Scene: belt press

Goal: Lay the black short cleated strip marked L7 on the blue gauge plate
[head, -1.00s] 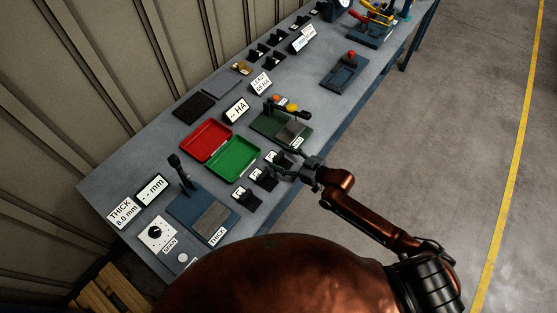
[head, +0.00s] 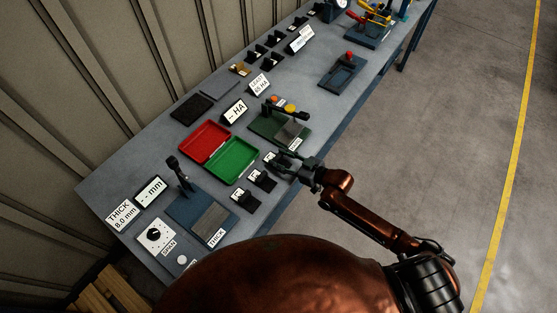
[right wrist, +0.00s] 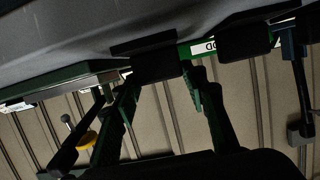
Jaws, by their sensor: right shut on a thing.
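The blue gauge plate (head: 183,208) lies at the near left of the bench, with a grey slab on it and a THICK label at its front. Black short cleated strips stand in a row by the front edge, among them a near one (head: 246,201) and a middle one (head: 263,181). My right gripper (head: 281,163) is at the far end of this row, shut on a black piece (right wrist: 156,62) at the bench edge. Its marking is hidden, so I cannot tell whether it is L7. My left gripper is not in view.
The red tray (head: 204,139) and green tray (head: 232,160) lie open behind the row. A green device with a yellow knob (head: 290,108) stands just beyond my gripper. A dark upright post (head: 178,168) rises at the blue plate's back edge.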

